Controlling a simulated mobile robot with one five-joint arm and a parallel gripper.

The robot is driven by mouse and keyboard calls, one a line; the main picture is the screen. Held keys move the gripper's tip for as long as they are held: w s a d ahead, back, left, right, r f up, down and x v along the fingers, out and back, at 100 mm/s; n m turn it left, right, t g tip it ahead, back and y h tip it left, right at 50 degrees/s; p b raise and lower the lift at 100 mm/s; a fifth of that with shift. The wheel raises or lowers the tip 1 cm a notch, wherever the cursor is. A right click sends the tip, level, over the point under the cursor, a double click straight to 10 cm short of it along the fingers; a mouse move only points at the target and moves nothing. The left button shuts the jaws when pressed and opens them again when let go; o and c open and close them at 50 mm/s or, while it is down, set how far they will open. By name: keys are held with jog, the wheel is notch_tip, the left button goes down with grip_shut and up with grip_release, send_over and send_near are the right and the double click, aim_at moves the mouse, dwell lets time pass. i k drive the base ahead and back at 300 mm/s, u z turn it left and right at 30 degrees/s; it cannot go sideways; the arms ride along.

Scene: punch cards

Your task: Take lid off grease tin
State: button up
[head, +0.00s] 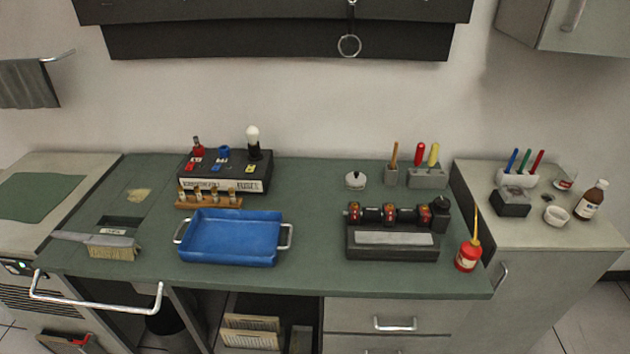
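A small round pale pot (355,181) with a domed top and a dark knob stands at the back of the green bench, right of centre. It looks like a lidded tin, but I cannot read any label on it. A small round whitish dish (556,216) on the right-hand counter looks open at the top. A small white container with a red mark (565,184) lies behind it. I cannot tell for certain which of these is the grease tin. My gripper is not in view.
A tool holder (427,177) stands right of the pot. The bench between tray and machine is clear.

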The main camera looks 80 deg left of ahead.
aim_at(353, 178)
jog(key=u, duration=2.55)
jog(key=k, duration=0.5)
jog(key=z, duration=0.95)
jog(key=i, duration=0.75)
jog(key=u, duration=2.9)
jog(key=i, duration=0.2)
jog(key=z, duration=0.3)
